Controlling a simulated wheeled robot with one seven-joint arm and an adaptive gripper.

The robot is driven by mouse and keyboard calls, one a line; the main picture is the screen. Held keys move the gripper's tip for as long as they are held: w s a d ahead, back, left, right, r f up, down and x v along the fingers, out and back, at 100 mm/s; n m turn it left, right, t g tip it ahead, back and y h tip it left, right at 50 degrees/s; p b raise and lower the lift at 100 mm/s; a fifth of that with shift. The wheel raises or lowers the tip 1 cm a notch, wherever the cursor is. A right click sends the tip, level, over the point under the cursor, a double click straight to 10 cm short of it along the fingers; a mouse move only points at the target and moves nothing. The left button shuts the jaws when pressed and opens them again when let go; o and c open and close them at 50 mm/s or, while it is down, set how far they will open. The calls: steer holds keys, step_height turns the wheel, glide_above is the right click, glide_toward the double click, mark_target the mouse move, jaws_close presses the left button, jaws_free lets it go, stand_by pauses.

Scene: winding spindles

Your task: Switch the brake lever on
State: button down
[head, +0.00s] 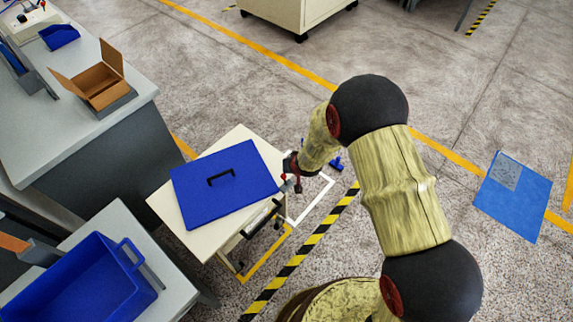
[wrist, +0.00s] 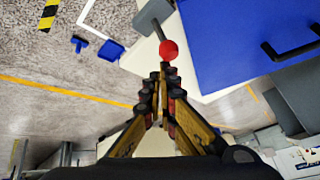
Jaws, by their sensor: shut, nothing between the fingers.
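The brake lever shows in the wrist view as a grey bar ending in a red ball knob (wrist: 168,49), beside the cream top and the blue lid. My gripper (wrist: 163,72) is shut and empty, its fingertips just short of the red knob in the picture. I cannot tell whether they touch it. In the head view my gripper is small and dark at the right edge of the cream cart (head: 160,203), with bits of red near it. The lever's pivot and exact position are not clear there.
A blue lid (head: 235,195) with a black handle lies on the cart. A grey bench with a cardboard box (head: 98,88) and a table with a blue bin (head: 85,285) stand left. A blue mat (head: 525,208) lies on the floor at right. Open floor lies beyond the cart.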

steer(key=shift+s+d+f+p, duration=0.1)
steer(key=shift+s+d+p, duration=0.8)
steer(key=shift+d, duration=0.1)
steer(key=shift+w+a+f, duration=0.1)
steer(key=shift+w+a, duration=0.05)
steer(key=shift+w, duration=0.05)
steer(key=shift+w+a+f+b, duration=0.3)
steer(key=shift+w+a+b, duration=0.1)
steer(key=shift+a, duration=0.1)
steer(key=shift+r, duration=0.1)
